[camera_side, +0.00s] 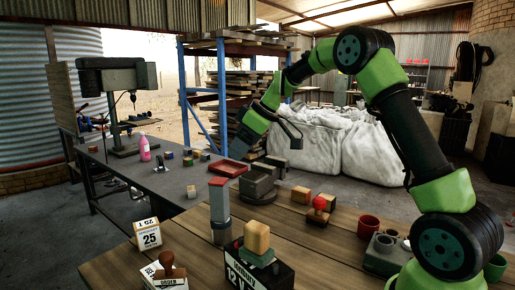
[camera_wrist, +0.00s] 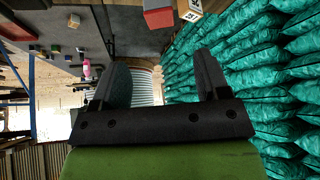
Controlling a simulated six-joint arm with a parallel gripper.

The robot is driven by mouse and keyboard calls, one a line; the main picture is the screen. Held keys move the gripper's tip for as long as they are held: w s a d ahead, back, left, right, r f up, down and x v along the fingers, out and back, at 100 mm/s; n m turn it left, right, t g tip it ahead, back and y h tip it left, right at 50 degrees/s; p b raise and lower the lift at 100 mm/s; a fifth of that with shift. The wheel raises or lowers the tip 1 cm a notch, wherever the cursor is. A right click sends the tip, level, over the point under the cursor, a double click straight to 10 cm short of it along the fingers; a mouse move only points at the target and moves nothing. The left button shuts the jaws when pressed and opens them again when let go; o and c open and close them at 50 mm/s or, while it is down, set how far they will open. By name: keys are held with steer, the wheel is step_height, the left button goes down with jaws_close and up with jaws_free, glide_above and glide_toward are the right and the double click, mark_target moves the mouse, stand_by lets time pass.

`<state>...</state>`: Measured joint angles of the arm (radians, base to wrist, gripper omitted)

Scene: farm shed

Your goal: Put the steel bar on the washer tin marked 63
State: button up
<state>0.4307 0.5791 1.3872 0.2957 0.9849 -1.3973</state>
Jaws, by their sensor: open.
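My gripper (camera_side: 242,142) is open and empty, high above the far side of the wooden table; its two spread fingers (camera_wrist: 162,82) show in the wrist view. A tall upright grey piece (camera_side: 220,207) with a red block (camera_side: 218,183) on top stands near the table's left edge, on a darker grey base (camera_side: 221,233). It may be the steel bar, but I cannot tell for sure. I can read no 63 on any tin, so I cannot identify the washer tin. The gripper is apart from all these things.
A grey block (camera_side: 258,184), a red tray (camera_side: 228,169) and a red cup (camera_side: 368,227) stand around. Bare planks lie at the middle.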

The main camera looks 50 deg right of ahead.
steer(key=s+a+r+m, duration=0.4)
steer(key=s+a+r, duration=0.4)
steer(key=s+a, duration=0.3)
steer(key=s+a+f+m, duration=0.1)
steer(key=s+m, duration=0.1)
steer(key=s, duration=0.5)
steer(key=s+a+f+m+t, duration=0.1)
steer(key=s+a+m, duration=0.1)
steer(key=s, duration=0.6)
steer(key=shift+s+f+m, duration=0.25)
steer(key=shift+f+m, duration=0.05)
